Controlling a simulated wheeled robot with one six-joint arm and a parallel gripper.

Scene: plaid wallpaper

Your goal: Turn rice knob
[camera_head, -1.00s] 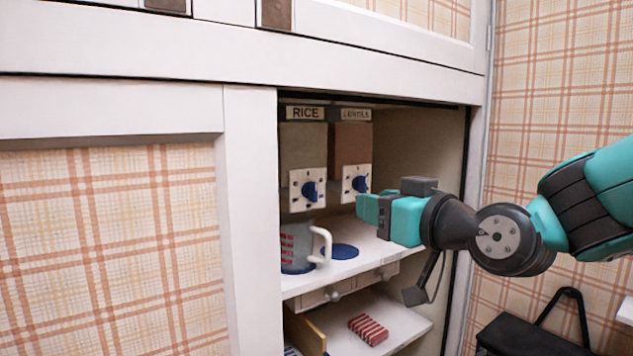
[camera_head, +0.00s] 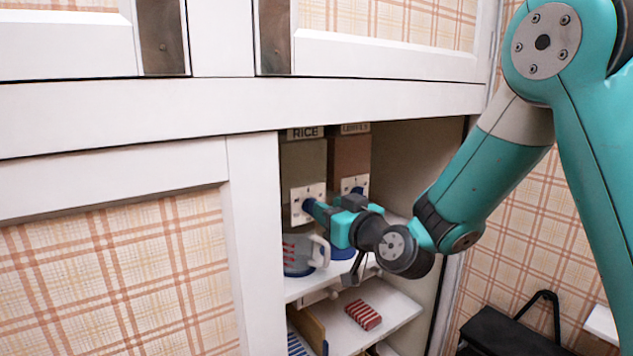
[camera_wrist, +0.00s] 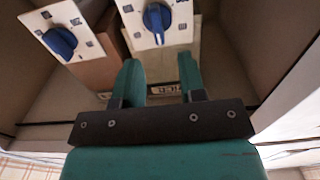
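The rice dispenser (camera_head: 303,165) stands in the open cabinet under a RICE label. Its white dial plate (camera_head: 299,191) carries a blue knob, the rice knob (camera_head: 309,206), partly covered by my gripper in the head view. In the wrist view the rice knob (camera_wrist: 157,18) shows at the top centre, beyond the fingertips. My gripper (camera_wrist: 159,65) is open, its two teal fingers apart with nothing between them. In the head view my gripper (camera_head: 322,211) is right at the rice knob; I cannot tell whether it touches.
The lentils dispenser (camera_head: 350,155) is to the right, its blue knob (camera_wrist: 60,42) at left in the wrist view. A measuring cup (camera_head: 300,256) with a white handle stands on the shelf below. A red-striped item (camera_head: 363,315) lies on a lower shelf. The cabinet frame (camera_head: 253,215) is close at left.

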